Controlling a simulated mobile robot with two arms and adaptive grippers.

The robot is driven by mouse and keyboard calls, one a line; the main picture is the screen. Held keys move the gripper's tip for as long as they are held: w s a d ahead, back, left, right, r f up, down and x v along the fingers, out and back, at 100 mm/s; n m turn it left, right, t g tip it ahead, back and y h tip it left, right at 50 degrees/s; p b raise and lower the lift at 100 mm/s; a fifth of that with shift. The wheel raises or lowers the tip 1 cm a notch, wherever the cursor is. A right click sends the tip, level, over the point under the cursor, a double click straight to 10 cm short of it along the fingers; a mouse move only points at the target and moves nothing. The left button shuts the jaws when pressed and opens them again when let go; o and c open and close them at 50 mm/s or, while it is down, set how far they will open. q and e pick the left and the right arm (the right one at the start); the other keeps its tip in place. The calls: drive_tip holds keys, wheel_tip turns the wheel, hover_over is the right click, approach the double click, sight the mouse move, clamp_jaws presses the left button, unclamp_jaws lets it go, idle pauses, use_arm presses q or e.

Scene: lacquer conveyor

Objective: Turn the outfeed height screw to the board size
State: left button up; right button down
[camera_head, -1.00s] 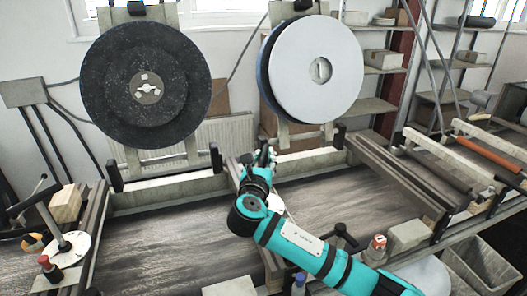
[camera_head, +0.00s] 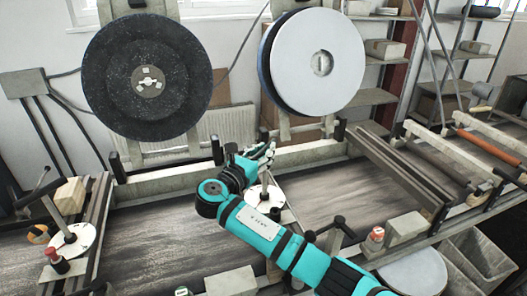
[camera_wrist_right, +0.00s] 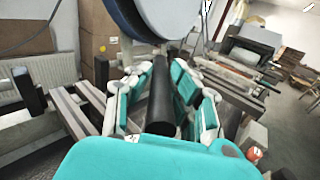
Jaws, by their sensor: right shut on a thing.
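My right gripper (camera_head: 264,150) is above a screw with a white dial disc (camera_head: 262,198) in the middle of the machine. In the right wrist view, the fingers (camera_wrist_right: 162,95) are closed around an upright-looking black cylindrical handle (camera_wrist_right: 161,95). The fingers hide most of this handle in the head view. A post stands up from the disc, partly behind my arm. The dial markings are too small to read. A similar screw with a white dial (camera_head: 74,240) and a black-handled crank stands at the left. My left gripper is not in view.
A dark grinding disc (camera_head: 120,85) and a pale disc (camera_head: 318,68) hang behind the gripper. A long beam (camera_head: 170,187) runs below them. A red-capped jar (camera_head: 376,236) and pale blocks (camera_head: 406,228) are at the right. The dark belt (camera_head: 175,235) is clear at the left.

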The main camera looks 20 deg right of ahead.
drive_tip(key=shift+r, duration=0.15)
drive_tip(key=c, duration=1.5)
unclamp_jaws()
drive_tip(key=o, duration=0.3)
drive_tip(key=shift+w, duration=0.2)
drive_tip(key=shift+f, duration=0.2)
